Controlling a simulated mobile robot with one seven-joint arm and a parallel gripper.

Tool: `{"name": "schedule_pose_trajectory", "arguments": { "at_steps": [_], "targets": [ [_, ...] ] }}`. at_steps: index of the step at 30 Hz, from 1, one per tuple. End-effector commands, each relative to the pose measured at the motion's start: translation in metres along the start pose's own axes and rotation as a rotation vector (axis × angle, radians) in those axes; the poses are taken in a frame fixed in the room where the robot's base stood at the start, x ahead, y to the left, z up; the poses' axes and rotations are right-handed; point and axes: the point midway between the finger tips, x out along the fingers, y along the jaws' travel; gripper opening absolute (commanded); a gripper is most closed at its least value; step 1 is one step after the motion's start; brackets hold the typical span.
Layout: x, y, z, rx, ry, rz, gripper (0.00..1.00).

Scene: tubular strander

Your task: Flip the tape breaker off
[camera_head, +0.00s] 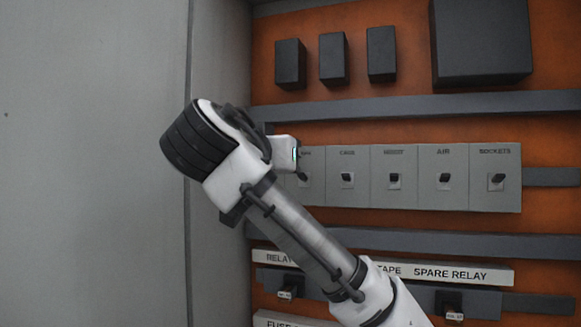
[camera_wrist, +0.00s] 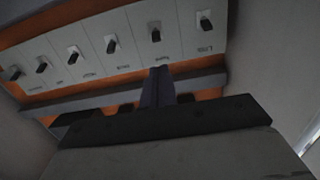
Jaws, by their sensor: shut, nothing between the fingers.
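A row of grey breakers with black toggles is on the orange panel. In the wrist view the row is upside down, and the tape breaker (camera_wrist: 155,36) appears to be the second from the right. Its label is too blurred to read surely. My gripper (camera_wrist: 161,72) is shut and empty, its fingertips close to that breaker's label edge, and I cannot tell whether they touch. In the head view my wrist hides the left end of the row and the fingers. A partly covered breaker (camera_head: 311,188) shows beside it. I cannot tell its toggle's on or off position.
Neighbouring breakers cages (camera_head: 347,195), hoist (camera_head: 394,198), air (camera_head: 444,200) and sockets (camera_head: 497,203) stand close together. Grey rails (camera_head: 430,105) run above and below. A grey cabinet wall (camera_head: 95,200) is at the left. Relay strips lie beneath the row.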

Motion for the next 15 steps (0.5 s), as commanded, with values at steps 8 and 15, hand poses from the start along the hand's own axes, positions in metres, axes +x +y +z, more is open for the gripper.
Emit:
{"name": "schedule_pose_trajectory", "arguments": {
  "at_steps": [8,15],
  "targets": [
    [-0.001,0.0,-0.001,0.0,0.0,0.002,0.0],
    [0.01,0.001,-0.003,-0.001,-0.001,0.003,0.0]
  ]
}}
